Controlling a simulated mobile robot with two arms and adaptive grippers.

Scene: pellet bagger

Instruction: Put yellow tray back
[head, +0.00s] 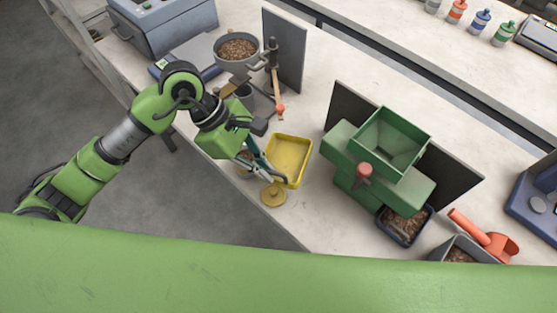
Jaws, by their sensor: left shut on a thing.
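The yellow tray (290,158) is a shallow, empty rectangular tray near the front edge of the pale worktop, left of the green hopper machine. My left gripper (264,172) is at the tray's left side, with its fingers shut on the tray's edge. The gripper and wrist partly hide that edge. I cannot tell whether the tray rests on the worktop or is slightly raised. My right gripper does not show.
A round brass-coloured lid (273,195) lies close in front of the tray. The green hopper machine (385,160) has a dark pellet tray (404,226) below it. A pot of pellets (236,48) and an upright dark panel (285,50) stand behind. Bare worktop lies right of the yellow tray.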

